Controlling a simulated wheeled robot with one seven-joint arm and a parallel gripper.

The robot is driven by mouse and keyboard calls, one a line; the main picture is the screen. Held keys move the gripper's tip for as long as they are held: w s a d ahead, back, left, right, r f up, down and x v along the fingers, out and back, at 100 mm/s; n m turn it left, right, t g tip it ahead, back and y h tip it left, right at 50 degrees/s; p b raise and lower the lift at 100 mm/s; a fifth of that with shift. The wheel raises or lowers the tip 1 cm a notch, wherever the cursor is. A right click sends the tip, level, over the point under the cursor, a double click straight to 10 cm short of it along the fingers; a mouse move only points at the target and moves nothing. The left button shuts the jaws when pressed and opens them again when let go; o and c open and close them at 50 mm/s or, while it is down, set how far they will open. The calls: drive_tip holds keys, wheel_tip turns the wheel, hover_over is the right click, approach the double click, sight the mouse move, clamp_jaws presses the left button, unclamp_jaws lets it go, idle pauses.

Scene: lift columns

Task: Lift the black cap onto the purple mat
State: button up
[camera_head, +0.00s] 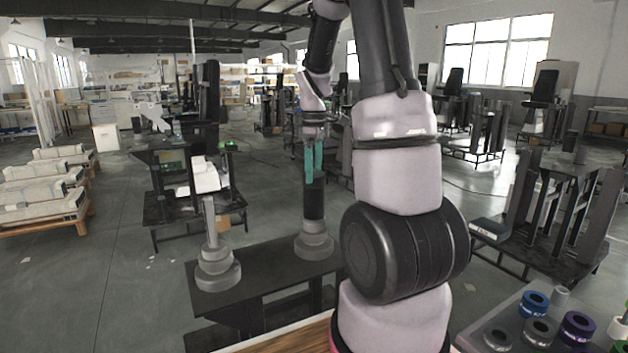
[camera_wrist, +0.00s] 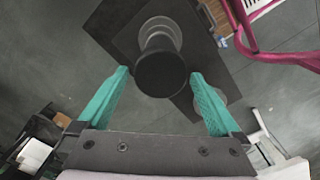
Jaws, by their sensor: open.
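The black cap (camera_head: 314,204) shows as a dark upright cylinder on a stepped grey base, at the back right of a dark table. In the wrist view its round dark top (camera_wrist: 160,74) lies between the teal fingertips, with the grey base partly showing behind it. My gripper (camera_head: 314,172) points down over the cap and is open, with a gap on each side of the cap in the wrist view (camera_wrist: 160,76). I cannot tell from these views whether a finger touches it. I cannot make out a purple mat in either view.
A second stepped grey base (camera_head: 217,270) with a thin post stands left on the same dark table (camera_head: 262,272). A tray (camera_head: 508,305) at the lower right holds coloured rings, including a purple ring (camera_head: 577,327). Open floor lies left of the table.

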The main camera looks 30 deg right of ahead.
sight(314, 174)
drive_tip(key=shift+f, duration=0.2)
drive_tip(key=c, duration=1.4)
drive_tip(key=shift+o, duration=0.2)
wheel_tip(314, 174, up, 10)
drive_tip(key=shift+r, duration=0.2)
